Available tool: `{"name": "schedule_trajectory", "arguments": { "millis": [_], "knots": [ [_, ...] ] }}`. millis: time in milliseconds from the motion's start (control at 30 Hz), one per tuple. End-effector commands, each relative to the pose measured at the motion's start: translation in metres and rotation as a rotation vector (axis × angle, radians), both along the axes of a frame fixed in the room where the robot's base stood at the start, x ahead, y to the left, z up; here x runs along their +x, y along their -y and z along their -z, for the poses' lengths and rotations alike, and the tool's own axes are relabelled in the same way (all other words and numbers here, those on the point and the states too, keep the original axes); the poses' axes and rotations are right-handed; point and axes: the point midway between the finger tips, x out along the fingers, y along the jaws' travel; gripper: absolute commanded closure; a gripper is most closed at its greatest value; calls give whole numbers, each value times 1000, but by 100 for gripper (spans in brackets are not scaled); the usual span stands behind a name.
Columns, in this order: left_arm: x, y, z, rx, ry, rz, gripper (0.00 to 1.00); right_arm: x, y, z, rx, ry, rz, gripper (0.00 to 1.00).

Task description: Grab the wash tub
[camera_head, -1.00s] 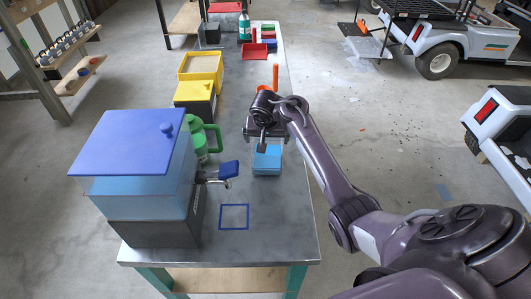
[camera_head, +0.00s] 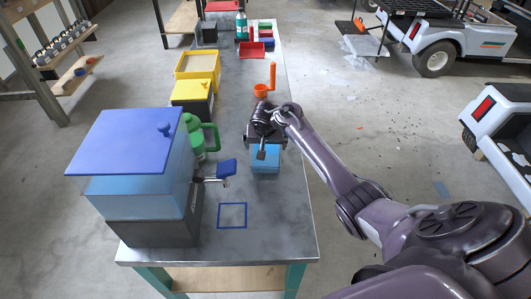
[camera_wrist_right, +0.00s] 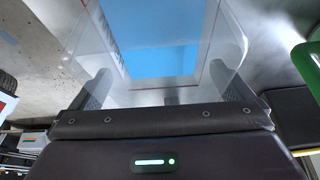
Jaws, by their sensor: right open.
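The wash tub seems to be the small blue tub (camera_head: 265,160) on the metal workbench, right of the blue-lidded water tank (camera_head: 130,170). My right gripper (camera_head: 264,146) is just above and behind the tub's far edge, pointing down. In the right wrist view the blue tub (camera_wrist_right: 155,50) lies between the two spread fingers of my right gripper (camera_wrist_right: 165,95), which is open. A clear, see-through wall or rim shows around the blue there. Whether a finger touches the tub cannot be told. My left gripper is out of view.
The tank's tap with a blue handle (camera_head: 226,168) is close left of the tub. A green jug (camera_head: 200,135) stands behind it. An orange crank-shaped piece (camera_head: 266,85) is behind my gripper. A blue square outline (camera_head: 232,215) marks clear bench in front.

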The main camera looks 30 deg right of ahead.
Motion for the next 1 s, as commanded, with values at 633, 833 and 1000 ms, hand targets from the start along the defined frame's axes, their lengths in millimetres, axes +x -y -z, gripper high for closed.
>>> {"name": "schedule_trajectory", "arguments": {
  "millis": [633, 833, 1000],
  "knots": [
    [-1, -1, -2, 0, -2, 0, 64, 0, 0, 3, 0, 0, 0, 28],
    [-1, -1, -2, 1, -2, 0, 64, 1, 0, 1, 0, 2, 1, 43],
    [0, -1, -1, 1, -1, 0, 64, 1, 0, 1, 0, 2, 1, 43]
  ]
}}
